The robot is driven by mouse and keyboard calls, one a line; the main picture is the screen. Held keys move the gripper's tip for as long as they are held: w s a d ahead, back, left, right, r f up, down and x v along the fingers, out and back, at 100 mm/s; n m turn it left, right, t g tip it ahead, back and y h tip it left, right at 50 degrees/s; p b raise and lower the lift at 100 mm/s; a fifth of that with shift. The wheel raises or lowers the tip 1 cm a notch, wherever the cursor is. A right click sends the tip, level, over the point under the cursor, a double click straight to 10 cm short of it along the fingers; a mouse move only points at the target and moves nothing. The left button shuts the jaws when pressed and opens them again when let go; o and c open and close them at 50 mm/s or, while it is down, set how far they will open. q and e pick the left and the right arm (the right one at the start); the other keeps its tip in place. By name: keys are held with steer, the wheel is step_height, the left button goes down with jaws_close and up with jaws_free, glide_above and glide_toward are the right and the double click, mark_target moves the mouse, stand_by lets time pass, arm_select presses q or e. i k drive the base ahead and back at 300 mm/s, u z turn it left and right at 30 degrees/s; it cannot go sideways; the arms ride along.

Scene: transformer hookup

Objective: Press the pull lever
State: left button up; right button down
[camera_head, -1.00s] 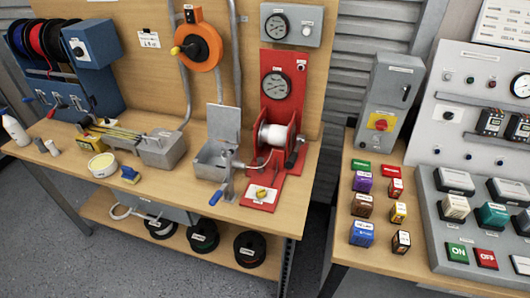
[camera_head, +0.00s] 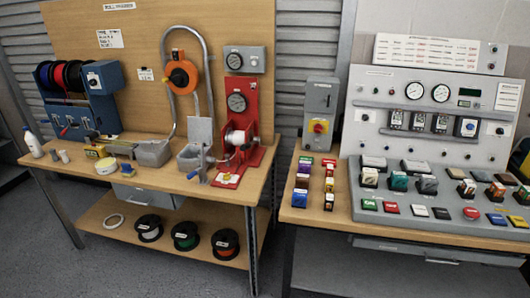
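A lever with a blue grip (camera_head: 192,175) sticks out toward the front edge of the wooden bench, below an open grey box (camera_head: 189,158) with a raised lid (camera_head: 201,131). It may be the pull lever; its label is too small to read. Beside it stands a red station (camera_head: 251,107) with a gauge (camera_head: 237,102), a white spool (camera_head: 235,137) and a yellow knob on its base plate. The blue wire rack (camera_head: 102,110) at the left also carries small levers with blue and red grips. Neither of my grippers is in view.
A second table at the right holds a grey switch box (camera_head: 320,107), several small coloured boxes and a control panel (camera_head: 384,91) with gauges and buttons. Wire spools (camera_head: 186,235) lie on the lower shelf. A gap separates the tables; the floor (camera_head: 100,272) in front looks clear.

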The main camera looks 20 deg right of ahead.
mark_target(257, 140)
steer(key=z, duration=0.7)
steer(key=i, duration=0.75)
steer(key=z, duration=0.25)
